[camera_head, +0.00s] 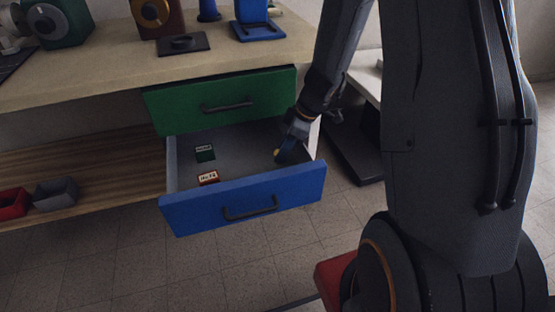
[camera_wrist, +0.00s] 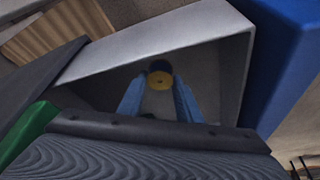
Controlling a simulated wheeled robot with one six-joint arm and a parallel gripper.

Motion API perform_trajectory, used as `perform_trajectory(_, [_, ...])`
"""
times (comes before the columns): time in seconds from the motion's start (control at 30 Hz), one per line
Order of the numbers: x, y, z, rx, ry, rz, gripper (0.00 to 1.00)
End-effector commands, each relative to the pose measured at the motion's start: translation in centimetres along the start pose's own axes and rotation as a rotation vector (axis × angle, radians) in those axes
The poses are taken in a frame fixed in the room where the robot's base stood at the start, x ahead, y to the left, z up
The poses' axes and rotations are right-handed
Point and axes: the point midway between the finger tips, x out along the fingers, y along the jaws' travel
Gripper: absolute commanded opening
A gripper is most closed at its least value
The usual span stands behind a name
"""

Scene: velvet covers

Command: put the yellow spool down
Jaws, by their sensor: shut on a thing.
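The yellow spool (camera_wrist: 160,79) is between the two blue fingers of my gripper (camera_wrist: 160,95) in the wrist view, and the fingers are shut on it. In the head view my gripper (camera_head: 284,152) reaches into the right side of the open blue drawer (camera_head: 242,199), and a small bit of the yellow spool (camera_head: 277,153) shows beside the fingers. The spool is low inside the drawer; I cannot tell whether it touches the drawer floor.
A green box (camera_head: 205,153) and a red box (camera_head: 208,178) lie in the drawer's left part. The closed green drawer (camera_head: 222,101) is above. A red bin (camera_head: 12,203) and a grey bin (camera_head: 55,193) stand on the lower shelf. The drawer floor's middle is clear.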

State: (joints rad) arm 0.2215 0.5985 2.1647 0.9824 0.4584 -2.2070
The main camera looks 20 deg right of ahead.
Motion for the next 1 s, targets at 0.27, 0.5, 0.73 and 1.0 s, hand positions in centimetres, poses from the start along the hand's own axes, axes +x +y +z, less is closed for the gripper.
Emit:
perform_trajectory(0.27, [3.2, -0.1, 1.1, -0.002, -0.001, -0.002, 0.11])
perform_trajectory(0.5, [3.7, -0.1, 1.3, -0.005, 0.000, -0.001, 0.11])
perform_trajectory(0.73, [3.9, -0.1, 1.4, -0.005, 0.000, -0.001, 0.11])
perform_trajectory(1.0, [3.9, -0.1, 1.4, -0.004, 0.000, -0.001, 0.50])
